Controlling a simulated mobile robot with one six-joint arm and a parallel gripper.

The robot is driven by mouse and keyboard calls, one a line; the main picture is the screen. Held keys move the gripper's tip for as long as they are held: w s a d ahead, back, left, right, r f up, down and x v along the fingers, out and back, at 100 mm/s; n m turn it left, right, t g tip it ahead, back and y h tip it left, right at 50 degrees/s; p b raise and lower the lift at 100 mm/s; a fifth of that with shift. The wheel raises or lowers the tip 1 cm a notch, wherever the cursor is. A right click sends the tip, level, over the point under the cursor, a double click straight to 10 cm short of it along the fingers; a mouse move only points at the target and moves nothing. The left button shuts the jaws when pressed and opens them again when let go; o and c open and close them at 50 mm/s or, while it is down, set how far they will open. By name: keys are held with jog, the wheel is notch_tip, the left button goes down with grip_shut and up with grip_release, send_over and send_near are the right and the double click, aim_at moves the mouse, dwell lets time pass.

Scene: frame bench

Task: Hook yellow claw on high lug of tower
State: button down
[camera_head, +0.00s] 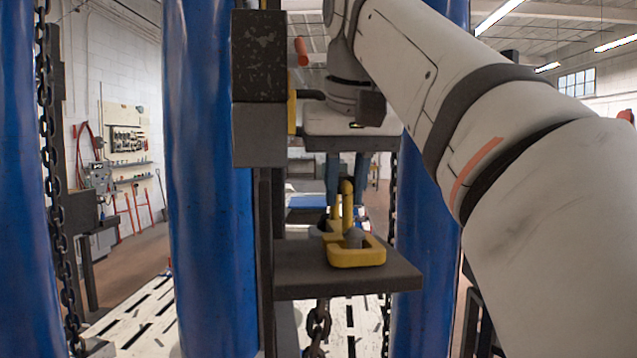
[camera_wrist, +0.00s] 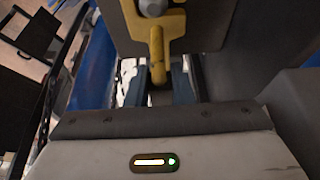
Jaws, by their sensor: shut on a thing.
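The yellow claw (camera_head: 357,257) shows at the centre of the head view, low over a dark grey shelf (camera_head: 390,277) on the tower. Its loop appears to be around a short grey lug (camera_head: 353,238) on that shelf; I cannot tell if it is fully seated. My gripper (camera_head: 346,182) points down above the shelf and is shut on the claw's upright yellow stem. In the wrist view the stem (camera_wrist: 157,55) lies between my fingers (camera_wrist: 157,82), and the grey lug's round head (camera_wrist: 152,7) shows inside the yellow frame.
Blue columns (camera_head: 210,180) stand left and right of the shelf. Chains hang at the far left (camera_head: 55,200) and below the shelf (camera_head: 318,325). A slotted white floor (camera_head: 140,315) lies below.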

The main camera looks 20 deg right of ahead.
jog(key=c, duration=1.2)
grip_release()
jog(key=p+v, duration=0.3)
jog(key=v, duration=0.5)
jog(key=shift+f, duration=0.1)
